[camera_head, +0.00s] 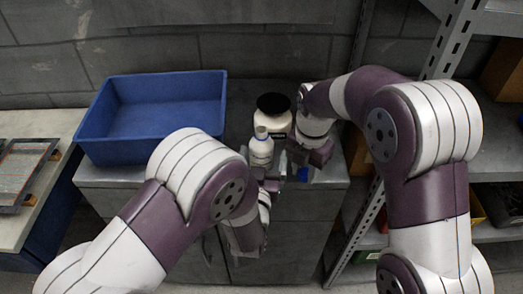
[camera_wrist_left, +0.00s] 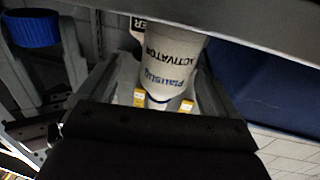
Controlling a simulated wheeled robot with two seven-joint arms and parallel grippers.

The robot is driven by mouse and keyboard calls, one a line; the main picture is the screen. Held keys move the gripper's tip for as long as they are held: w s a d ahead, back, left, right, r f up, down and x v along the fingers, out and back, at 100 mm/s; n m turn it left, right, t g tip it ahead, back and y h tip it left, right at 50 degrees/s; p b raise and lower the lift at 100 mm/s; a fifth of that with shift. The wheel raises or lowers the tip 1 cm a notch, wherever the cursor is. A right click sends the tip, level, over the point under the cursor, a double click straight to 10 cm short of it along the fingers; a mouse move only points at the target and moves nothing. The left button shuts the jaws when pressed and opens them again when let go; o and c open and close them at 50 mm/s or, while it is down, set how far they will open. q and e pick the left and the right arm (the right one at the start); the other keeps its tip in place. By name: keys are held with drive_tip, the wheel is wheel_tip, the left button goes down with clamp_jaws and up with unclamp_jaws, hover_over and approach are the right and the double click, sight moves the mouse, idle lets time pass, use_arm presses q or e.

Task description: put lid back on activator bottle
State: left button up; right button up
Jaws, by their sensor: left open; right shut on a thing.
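The activator bottle (camera_head: 261,150) is white and stands upright on the grey cabinet top. Its "ACTIVATOR" label shows upside down in the left wrist view (camera_wrist_left: 172,62). My left gripper (camera_wrist_left: 163,101) is open, with its yellow-marked fingertips at either side of the bottle's lower-looking end in that view; contact cannot be told. In the head view my left gripper (camera_head: 270,178) is low in front of the bottle, partly hidden by its arm. The blue lid (camera_wrist_left: 33,28) is apart from the bottle, and it shows in the head view (camera_head: 303,173) at my right gripper (camera_head: 301,160), which is shut on it.
A white tub with a black lid (camera_head: 274,115) stands just behind the bottle. A large blue bin (camera_head: 150,148) sits to the left on the cabinet (camera_head: 115,175). A metal shelf post (camera_head: 440,60) rises on the right behind my right arm.

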use_arm(q)
drive_tip(key=w, duration=0.5)
drive_tip(key=shift+w+r, duration=0.15)
drive_tip(key=shift+r, duration=0.1)
use_arm(e)
drive_tip(key=shift+r, duration=0.1)
use_arm(q)
drive_tip(key=c, duration=1.2)
drive_tip(key=shift+r, duration=0.1)
